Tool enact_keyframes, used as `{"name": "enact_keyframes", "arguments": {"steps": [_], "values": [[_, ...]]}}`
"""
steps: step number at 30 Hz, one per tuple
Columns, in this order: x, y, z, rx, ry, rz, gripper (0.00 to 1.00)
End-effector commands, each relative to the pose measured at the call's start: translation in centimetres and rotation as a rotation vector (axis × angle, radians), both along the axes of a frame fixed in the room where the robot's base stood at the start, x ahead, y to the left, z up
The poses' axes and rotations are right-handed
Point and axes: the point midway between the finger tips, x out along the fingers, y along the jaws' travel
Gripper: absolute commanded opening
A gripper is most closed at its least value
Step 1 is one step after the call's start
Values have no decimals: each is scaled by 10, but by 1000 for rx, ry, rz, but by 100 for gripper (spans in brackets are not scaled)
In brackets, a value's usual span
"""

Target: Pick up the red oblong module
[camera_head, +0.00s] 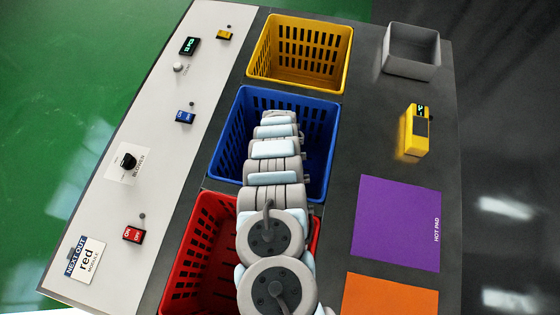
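I see no red oblong module in the head view. My arm reaches up the picture over the red bin (198,262) and the blue bin (226,140). The arm's far end is over the blue bin. My gripper's fingers do not show, so I cannot see whether they hold anything. The arm hides much of the floors of both bins.
A yellow bin (262,72) and a grey tray (411,66) stand at the back. A yellow device (413,140), a purple hot pad (399,222) and an orange pad (388,297) lie at right. A "NEXT OUT red module" sign (85,260) is on the left panel.

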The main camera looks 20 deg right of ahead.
Motion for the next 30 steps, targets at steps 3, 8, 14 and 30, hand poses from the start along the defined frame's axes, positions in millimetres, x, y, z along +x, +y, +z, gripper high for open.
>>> {"name": "enact_keyframes", "arguments": {"steps": [3,8,14,30], "values": [[0,0,0,1,1,0,67],[-1,0,0,1,1,-1,53],[-1,0,0,1,1,-1,0],[-1,0,3,0,3,-1,0]]}}
